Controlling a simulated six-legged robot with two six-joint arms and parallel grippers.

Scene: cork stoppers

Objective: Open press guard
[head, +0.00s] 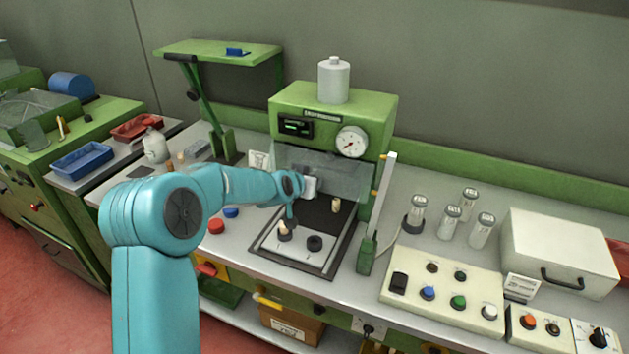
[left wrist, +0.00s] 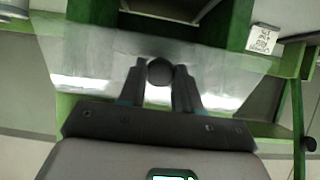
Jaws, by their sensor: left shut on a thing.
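The press (head: 384,112) is a green frame with a round gauge and a small display. Its guard (head: 347,176) is a clear panel across the front opening, above the dark press bed. In the left wrist view the guard (left wrist: 90,62) spans most of the picture. My left gripper (head: 311,186) reaches in from the left to the front of the guard. In the left wrist view its two fingers are shut on a dark round knob (left wrist: 160,71) at the guard. The guard's exact tilt is hard to tell. My right gripper is in neither view.
A tray with cork holders (head: 315,243) lies below the guard. A button panel (head: 445,287), several glass jars and a white box (head: 556,248) fill the right bench.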

